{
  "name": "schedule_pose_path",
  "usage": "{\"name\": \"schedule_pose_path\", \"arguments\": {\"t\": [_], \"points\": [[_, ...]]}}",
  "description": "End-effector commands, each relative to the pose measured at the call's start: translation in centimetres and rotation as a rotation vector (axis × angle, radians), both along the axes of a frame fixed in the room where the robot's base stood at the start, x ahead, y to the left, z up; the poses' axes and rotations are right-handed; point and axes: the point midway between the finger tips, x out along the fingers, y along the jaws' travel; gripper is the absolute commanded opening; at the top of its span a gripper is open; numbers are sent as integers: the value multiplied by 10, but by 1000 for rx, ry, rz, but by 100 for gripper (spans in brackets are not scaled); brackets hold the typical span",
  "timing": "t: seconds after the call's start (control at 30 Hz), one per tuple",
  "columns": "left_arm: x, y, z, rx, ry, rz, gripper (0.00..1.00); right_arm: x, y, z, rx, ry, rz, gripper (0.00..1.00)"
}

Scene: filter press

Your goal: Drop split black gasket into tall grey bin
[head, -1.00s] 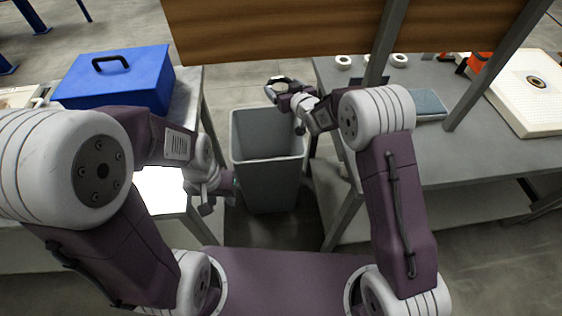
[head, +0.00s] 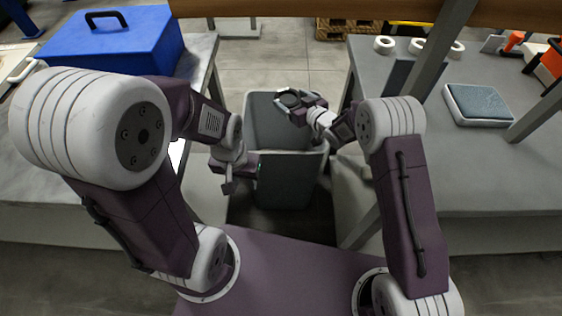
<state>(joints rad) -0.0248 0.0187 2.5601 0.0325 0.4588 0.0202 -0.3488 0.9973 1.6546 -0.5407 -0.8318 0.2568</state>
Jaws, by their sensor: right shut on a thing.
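The tall grey bin (head: 284,184) stands on the floor in the gap between two tables, its open top facing up. My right gripper (head: 300,104) is shut on the black gasket (head: 288,98), a dark ring shape at its fingers. The gasket appears over the bin's opening, toward its far right part; its exact height above the rim is hard to tell. The split in the gasket is too small to make out. My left gripper (head: 228,180) hangs at the bin's left side, apart from the gasket; its finger opening is not clear.
A blue toolbox (head: 112,42) sits on the left table (head: 195,75). The right table (head: 470,170) carries white rings (head: 384,44), a grey-topped pad (head: 478,104) and orange-handled items. A grey post (head: 440,45) rises near the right arm.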

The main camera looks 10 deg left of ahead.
Motion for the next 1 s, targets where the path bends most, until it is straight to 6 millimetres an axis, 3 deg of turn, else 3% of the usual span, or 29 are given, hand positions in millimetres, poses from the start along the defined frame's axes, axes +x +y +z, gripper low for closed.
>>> {"name": "schedule_pose_path", "arguments": {"t": [0.03, 0.17, 0.47, 0.5, 0.53, 0.8, 1.0], "points": [[0, 0, -14, 0, 0, 0, 35, 0, 0, -15, 0, 0, 0, 43], [0, 0, -26, 0, 0, 0, 35, 0, 0, -30, 1, -1, 0, 43], [0, 0, -26, 0, 0, 0, 35, 0, 0, -31, 0, -2, -1, 43], [0, 0, -26, 0, 0, 0, 35, 0, 0, -31, 0, -2, -1, 95], [0, 0, -26, 0, 0, 0, 35, 0, 0, -31, 0, -2, -1, 100], [0, 0, -22, 0, 0, 0, 35, 0, 0, -27, 0, -1, -1, 100], [0, 0, 15, 0, 0, 0, 35, 0, 0, 16, 1, -2, -1, 100]]}}
